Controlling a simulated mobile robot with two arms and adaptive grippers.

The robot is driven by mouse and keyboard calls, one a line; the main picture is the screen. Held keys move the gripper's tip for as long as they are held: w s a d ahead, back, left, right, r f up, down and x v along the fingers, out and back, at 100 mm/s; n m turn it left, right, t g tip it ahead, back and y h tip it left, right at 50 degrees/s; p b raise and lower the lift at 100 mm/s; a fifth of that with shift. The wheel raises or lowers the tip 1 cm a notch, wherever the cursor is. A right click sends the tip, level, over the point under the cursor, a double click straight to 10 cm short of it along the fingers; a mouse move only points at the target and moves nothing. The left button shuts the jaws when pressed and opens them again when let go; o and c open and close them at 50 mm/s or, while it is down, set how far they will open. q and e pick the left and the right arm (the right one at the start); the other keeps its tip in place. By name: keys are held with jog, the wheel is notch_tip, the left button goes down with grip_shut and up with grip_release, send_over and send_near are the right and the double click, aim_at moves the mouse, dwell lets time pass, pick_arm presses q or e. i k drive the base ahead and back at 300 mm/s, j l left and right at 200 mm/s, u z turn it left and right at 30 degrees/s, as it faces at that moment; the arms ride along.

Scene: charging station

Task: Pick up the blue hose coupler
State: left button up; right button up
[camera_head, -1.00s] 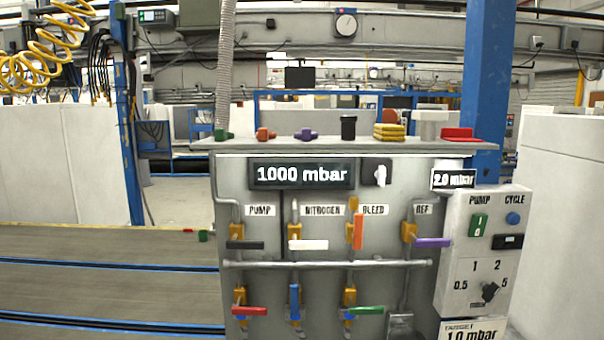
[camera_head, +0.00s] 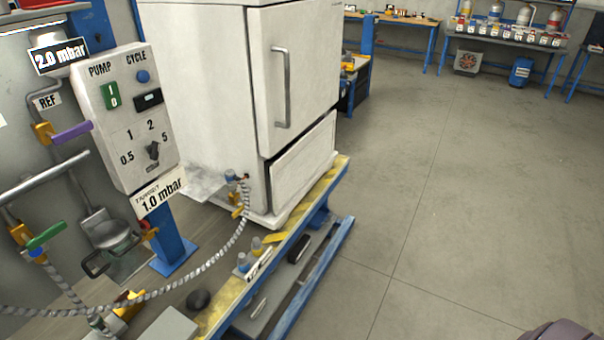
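A small blue coupler (camera_head: 231,177) shows at the lower left corner of the white refrigerator (camera_head: 235,70), where a grey ribbed hose (camera_head: 205,266) ends. It is small, and I cannot tell if it is plugged in. A yellow part (camera_head: 237,211) sits just below it, near the hose. Two small grey-blue and yellow fittings (camera_head: 250,254) stand on the yellow bench edge.
The control box (camera_head: 128,118) and valve panel (camera_head: 25,130) stand at left. A black round knob (camera_head: 198,299) lies near the bench edge (camera_head: 300,222). The floor (camera_head: 440,190) at right is open. Blue-legged workbenches (camera_head: 508,36) stand at the back.

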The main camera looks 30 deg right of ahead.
aim_at(232, 179)
jog(key=z, duration=0.4)
jog(key=u, duration=1.35)
jog(key=z, duration=1.35)
jog(key=i+l, duration=0.25)
jog(key=i+l+u, duration=0.2)
jog(key=u, duration=0.15)
jog(key=i+l+u, duration=0.15)
jog(key=l+u, duration=0.2)
jog(key=i+l+u, duration=0.1)
jog(key=l+u, duration=0.25)
jog(key=j+u, duration=0.1)
jog(key=u, duration=0.6)
